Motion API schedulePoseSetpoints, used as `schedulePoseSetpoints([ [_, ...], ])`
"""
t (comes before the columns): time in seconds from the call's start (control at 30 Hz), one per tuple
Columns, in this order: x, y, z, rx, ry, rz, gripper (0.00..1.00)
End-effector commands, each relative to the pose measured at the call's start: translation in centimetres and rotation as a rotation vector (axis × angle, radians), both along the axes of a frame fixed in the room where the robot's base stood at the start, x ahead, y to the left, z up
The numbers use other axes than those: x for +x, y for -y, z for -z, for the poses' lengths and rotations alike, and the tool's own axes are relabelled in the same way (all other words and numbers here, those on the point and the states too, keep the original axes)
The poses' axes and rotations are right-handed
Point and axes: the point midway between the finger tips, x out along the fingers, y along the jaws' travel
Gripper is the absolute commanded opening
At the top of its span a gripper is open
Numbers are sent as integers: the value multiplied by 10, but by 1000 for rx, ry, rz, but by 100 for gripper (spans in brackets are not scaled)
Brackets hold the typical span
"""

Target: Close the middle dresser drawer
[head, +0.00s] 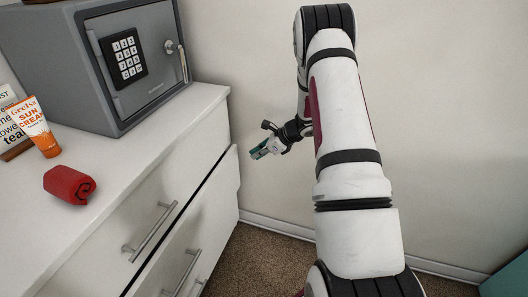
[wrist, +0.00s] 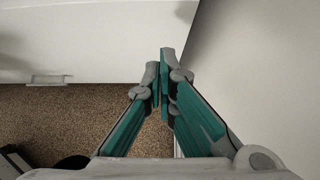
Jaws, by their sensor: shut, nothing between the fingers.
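The white dresser (head: 85,185) stands at the left in the head view. Its middle drawer (head: 205,225) has a bar handle (head: 184,272) and lies below the top drawer (head: 165,200). A dark gap runs between the two fronts. The middle front seems to stand slightly proud, but I cannot tell how far it is open. My gripper (head: 264,150) is to the right of the drawer fronts, apart from them in the picture. In the wrist view its fingers (wrist: 160,75) are shut and empty, below a white front (wrist: 90,40) with a handle (wrist: 48,79).
A plain wall (head: 450,120) rises behind and right. Brown carpet (head: 265,262) shows below. A teal object (head: 508,280) is at the lower right.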

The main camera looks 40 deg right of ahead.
Motion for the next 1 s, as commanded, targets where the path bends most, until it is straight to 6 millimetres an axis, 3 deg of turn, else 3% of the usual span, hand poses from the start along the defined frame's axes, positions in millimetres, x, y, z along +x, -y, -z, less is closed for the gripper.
schedulePoseSetpoints([
  [0.17, 20, -15, 27, 1, 0, -2, 0],
  [0.43, 48, -32, 22, -1, 2, -1, 0],
  [1.0, 59, -40, 21, 0, 1, -2, 0],
])
